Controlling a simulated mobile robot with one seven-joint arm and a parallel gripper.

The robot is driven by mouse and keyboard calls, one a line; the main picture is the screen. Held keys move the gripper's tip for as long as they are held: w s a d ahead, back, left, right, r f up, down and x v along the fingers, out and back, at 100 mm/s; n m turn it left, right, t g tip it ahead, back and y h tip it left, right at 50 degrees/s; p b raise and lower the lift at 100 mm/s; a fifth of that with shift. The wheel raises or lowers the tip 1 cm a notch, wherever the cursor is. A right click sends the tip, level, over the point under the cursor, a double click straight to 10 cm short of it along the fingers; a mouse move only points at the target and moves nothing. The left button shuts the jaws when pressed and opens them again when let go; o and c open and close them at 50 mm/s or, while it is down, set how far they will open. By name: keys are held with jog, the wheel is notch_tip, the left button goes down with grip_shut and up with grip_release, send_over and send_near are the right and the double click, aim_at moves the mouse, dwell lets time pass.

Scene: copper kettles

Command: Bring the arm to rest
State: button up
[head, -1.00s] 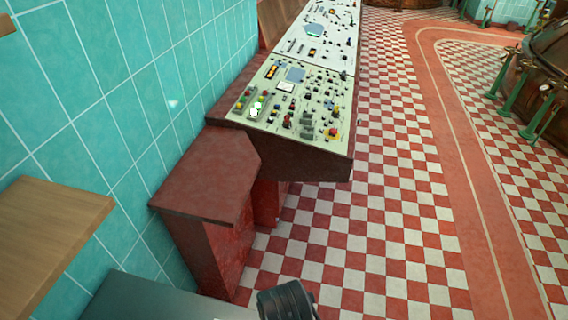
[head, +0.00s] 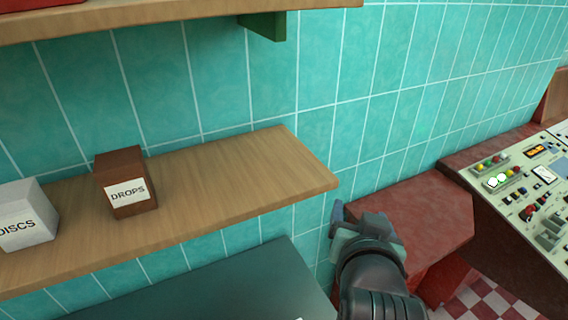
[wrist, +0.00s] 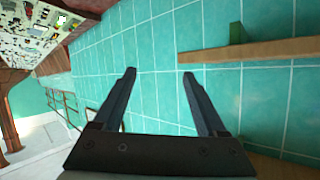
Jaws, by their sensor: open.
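My gripper (wrist: 160,72) shows in the wrist view with its two dark fingers spread apart and nothing between them. Teal tiled wall lies beyond the fingers. In the head view my gripper (head: 340,222) is at the lower middle, in front of the wall and just right of the lower shelf's end. It overlaps the left part of the red ledge in the picture. I cannot tell how far it is from the ledge.
A wooden shelf (head: 240,180) holds a brown DROPS box (head: 126,185) and a white DISCS box (head: 27,215). An upper shelf (head: 180,15) runs above. A dark surface (head: 240,285) lies below. The red ledge (head: 425,205) and control panel (head: 530,190) stand at right.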

jog(key=w+a+r+n+t+b, duration=0.1)
jog(key=a+r+t, duration=0.2)
jog(key=r, duration=0.3)
jog(key=a+r+n+t+b, duration=0.1)
jog(key=a+r+t, duration=0.1)
jog(key=r, duration=0.5)
jog(key=s+a+r+n+t+y+b, duration=0.1)
jog(key=s+a+r+t, duration=0.3)
jog(key=r, duration=0.5)
jog(key=s+a+r+n+t+y+b, duration=0.1)
jog(key=s+a+r+t, duration=0.4)
jog(key=r, duration=0.5)
jog(key=shift+s+r+n+t+y, duration=0.3)
jog(key=shift+s+n+y, duration=0.2)
jog(key=shift+s+y, duration=0.45)
jog(key=shift+o, duration=0.2)
jog(key=shift+s, duration=0.1)
